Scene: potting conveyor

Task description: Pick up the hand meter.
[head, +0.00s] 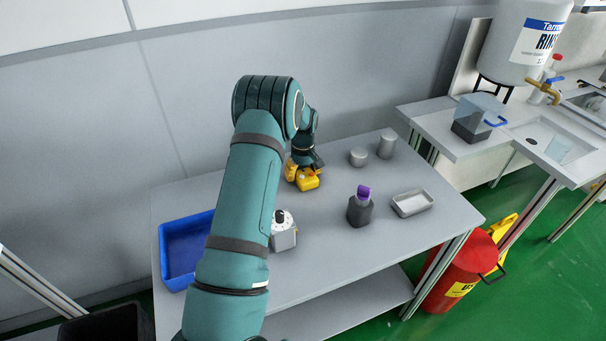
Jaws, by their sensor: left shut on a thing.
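The yellow hand meter (307,181) is on or just above the grey table, toward its back. My left arm reaches over the table from the front, and my left gripper (312,166) is shut on the yellow meter from above. The fingers and part of the meter are hard to make out at this size. I cannot tell whether the meter still touches the table. My right gripper is not in view.
On the table (330,262) are a blue tray (176,262), a white device with a black knob (284,236), a dark holder (359,213) with a purple-topped item (363,192), a metal tray (413,204) and two grey cylinders (386,147). A red bin (462,273) stands right.

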